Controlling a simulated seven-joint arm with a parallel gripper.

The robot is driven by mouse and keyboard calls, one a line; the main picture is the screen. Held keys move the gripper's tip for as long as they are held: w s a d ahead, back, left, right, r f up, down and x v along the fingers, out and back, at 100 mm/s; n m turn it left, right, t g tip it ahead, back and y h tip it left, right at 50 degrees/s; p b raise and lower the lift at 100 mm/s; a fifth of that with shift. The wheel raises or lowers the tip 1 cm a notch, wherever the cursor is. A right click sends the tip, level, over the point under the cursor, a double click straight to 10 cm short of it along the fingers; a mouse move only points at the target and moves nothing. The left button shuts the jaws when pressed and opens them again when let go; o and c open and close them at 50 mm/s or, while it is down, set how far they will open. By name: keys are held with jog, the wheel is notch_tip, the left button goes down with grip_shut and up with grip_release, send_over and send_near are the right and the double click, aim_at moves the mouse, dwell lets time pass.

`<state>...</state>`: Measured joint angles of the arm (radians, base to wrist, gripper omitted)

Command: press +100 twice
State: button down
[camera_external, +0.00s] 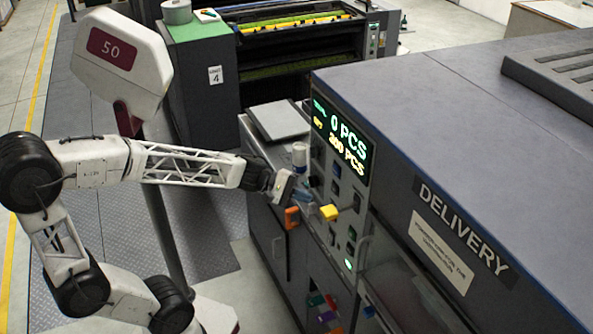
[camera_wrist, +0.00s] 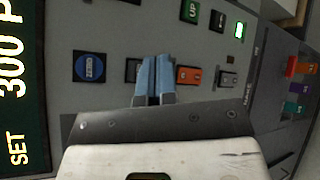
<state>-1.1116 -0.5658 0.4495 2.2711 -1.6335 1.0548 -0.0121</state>
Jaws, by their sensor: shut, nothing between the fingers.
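My gripper (camera_external: 303,198) is at the control panel's face, its two blue fingers closed together and empty. In the wrist view my gripper (camera_wrist: 154,80) covers part of the panel between a dark square button (camera_wrist: 132,70) and an orange button (camera_wrist: 187,75). I cannot tell whether the fingertips touch the panel. I cannot read a +100 label on any button; it may be hidden by the fingers. The display (camera_external: 345,140) shows 0 PCS above a yellow set line; in the wrist view the display (camera_wrist: 18,85) reads SET 300 P, with the rest cut off.
A yellow part (camera_external: 329,212) sticks out from the panel, right of my gripper.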

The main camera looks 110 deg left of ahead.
aim_at(334, 188)
jog(key=shift+s+d, duration=1.25)
jog(key=shift+d, duration=0.05)
jog(key=shift+a, duration=0.1)
jog(key=w+a, duration=0.6)
dwell(0.3)
jog(key=shift+w+a, duration=0.65)
jog(key=shift+w, duration=0.1)
dwell(3.2)
jog(key=shift+s, duration=0.1)
dwell(0.3)
jog(key=shift+s+d, duration=0.55)
jog(key=shift+d, duration=0.05)
jog(key=shift+s+d, duration=0.1)
